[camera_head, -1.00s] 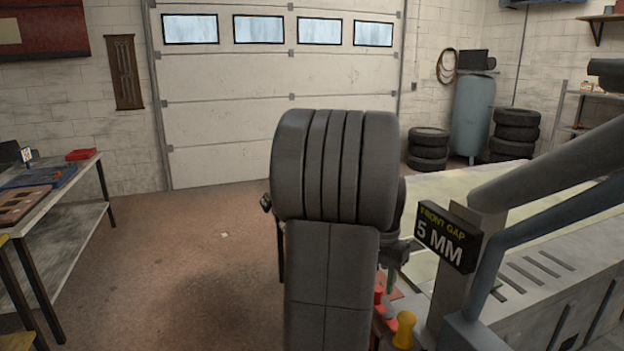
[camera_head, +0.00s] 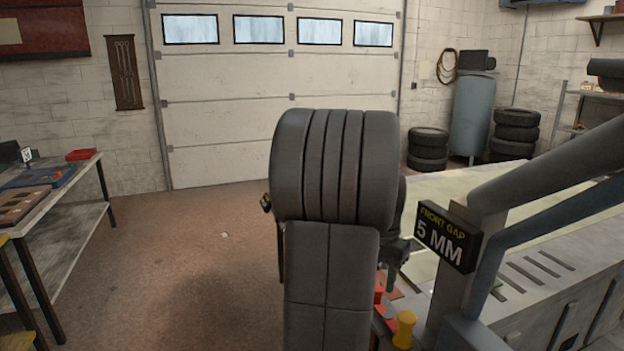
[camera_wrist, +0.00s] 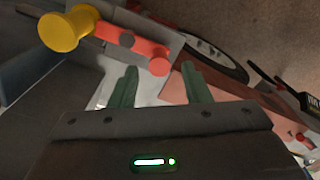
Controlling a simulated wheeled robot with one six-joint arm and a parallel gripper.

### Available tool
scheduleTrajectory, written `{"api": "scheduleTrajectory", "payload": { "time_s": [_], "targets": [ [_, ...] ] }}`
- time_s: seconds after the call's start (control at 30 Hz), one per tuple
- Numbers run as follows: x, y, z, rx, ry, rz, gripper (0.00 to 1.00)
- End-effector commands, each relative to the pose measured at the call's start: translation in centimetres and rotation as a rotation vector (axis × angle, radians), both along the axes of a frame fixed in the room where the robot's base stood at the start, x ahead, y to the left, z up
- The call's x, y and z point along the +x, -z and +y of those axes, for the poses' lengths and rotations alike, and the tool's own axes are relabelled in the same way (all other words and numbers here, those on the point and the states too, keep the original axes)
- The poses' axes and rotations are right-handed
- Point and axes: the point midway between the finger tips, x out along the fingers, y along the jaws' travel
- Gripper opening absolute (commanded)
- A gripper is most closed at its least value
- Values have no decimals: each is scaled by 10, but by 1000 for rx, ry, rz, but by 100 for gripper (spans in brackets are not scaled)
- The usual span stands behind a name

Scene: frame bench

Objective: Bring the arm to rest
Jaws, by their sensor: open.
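My arm stands upright in the middle of the head view, with its thick dark grey links in front of the garage door. Part of my gripper shows low behind the arm in the head view; the arm hides most of it. In the wrist view my gripper (camera_wrist: 160,84) has its two green fingers well apart, with nothing held between them. A yellow knob (camera_wrist: 68,30) and a red bar (camera_wrist: 132,45) lie just beyond the fingers, to the upper left. The yellow knob also shows in the head view (camera_head: 404,330).
A machine bench (camera_head: 560,265) with a "FRONT GAP 5 MM" sign (camera_head: 447,238) on a post fills the right. A work table (camera_head: 85,175) with trays stands at the left. Stacked tyres (camera_head: 428,150) and a blue tank (camera_head: 472,115) are at the back. Floor between is clear.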

Motion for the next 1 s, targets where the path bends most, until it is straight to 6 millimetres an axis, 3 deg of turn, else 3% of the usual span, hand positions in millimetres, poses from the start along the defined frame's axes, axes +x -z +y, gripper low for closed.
{"api": "scheduleTrajectory", "payload": {
  "time_s": [0.2, 1.0],
  "targets": [
    [-1, 45, 0, 1, 0, 6, 43],
    [-23, 42, 25, 0, -707, 0, 43]
  ]
}}
